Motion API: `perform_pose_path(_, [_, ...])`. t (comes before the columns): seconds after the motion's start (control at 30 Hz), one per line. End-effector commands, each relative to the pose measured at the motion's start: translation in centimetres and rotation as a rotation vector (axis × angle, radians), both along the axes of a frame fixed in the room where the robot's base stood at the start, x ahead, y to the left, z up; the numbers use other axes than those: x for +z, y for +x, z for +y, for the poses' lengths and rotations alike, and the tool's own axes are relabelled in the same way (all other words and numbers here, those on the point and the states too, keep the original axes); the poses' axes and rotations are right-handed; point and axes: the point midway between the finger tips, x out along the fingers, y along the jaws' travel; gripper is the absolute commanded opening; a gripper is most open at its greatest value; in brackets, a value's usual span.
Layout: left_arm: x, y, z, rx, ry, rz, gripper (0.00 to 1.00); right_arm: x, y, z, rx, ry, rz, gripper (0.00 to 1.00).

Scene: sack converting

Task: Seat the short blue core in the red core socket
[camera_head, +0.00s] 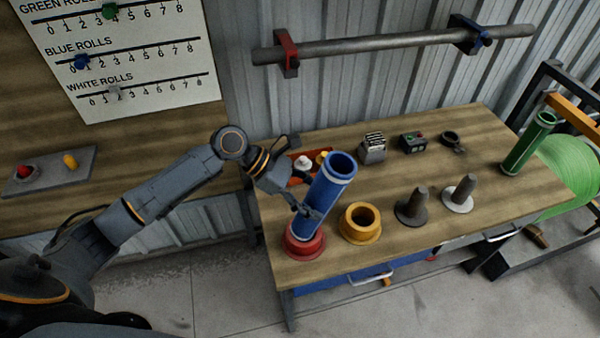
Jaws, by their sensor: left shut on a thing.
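The short blue core (323,195) is a blue tube with an open top and a pale band near its upper end. My left gripper (308,212) is shut on it, low on its left side. The core's lower end is at the red core socket (304,246), a round red ring at the table's front left. The core hides most of the socket's opening, and I cannot tell how deep its end sits in it. The core leans right in the picture, much like the green core (527,144) at the table's right. My right gripper is not in view.
A yellow socket (360,223) stands close right of the red one, then a dark post (412,207) and a pale-based post (460,195). Small devices line the back.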

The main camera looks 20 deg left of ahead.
Motion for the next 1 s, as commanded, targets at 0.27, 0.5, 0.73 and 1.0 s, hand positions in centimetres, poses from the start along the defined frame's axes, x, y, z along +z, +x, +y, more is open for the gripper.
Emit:
perform_pose_path(0.27, [0.7, 1.8, 2.9, 0.365, -0.206, -0.064, 0.04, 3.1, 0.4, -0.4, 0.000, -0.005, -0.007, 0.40])
perform_pose_path(0.5, [0.5, 2.6, 4.1, 0.464, -0.253, -0.102, 0.04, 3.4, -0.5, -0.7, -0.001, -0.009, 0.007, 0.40])
perform_pose_path(0.73, [0.5, 2.7, 4.1, 0.463, -0.252, -0.104, 0.04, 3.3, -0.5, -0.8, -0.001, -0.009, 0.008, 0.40])
perform_pose_path(1.0, [1.0, 2.6, 4.2, 0.462, -0.252, -0.099, 0.04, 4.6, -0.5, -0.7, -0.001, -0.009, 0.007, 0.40])
